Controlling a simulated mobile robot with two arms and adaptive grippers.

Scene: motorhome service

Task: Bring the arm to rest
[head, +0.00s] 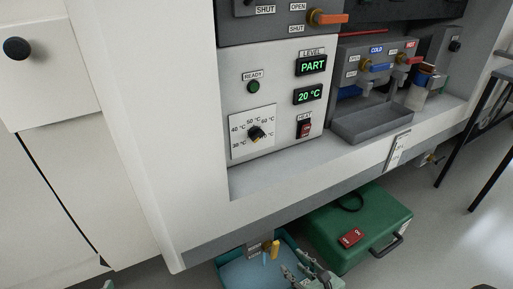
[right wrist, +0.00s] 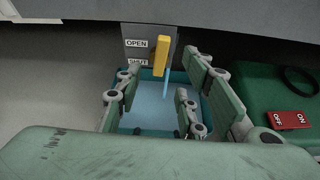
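My right gripper (head: 306,276) is at the bottom of the head view, low in front of the cabinet's underside. In the right wrist view its fingers (right wrist: 165,92) are spread apart with nothing between them. Beyond them a yellow lever (right wrist: 160,56) hangs upright beside a plate marked OPEN and SHUT (right wrist: 137,45). A light blue stream runs down below the lever towards a blue tray (right wrist: 180,75). The lever also shows in the head view (head: 275,249). A small grey-green piece at the bottom left edge may be my left gripper (head: 108,285); its fingers cannot be made out.
A green case (head: 362,222) with a red ON/OFF switch (head: 351,237) stands on the floor right of the tray. The white cabinet's lower edge (head: 225,237) overhangs both. Above are a control panel (head: 275,100), a grey basin (head: 372,122) and taps. Dark table legs stand at right.

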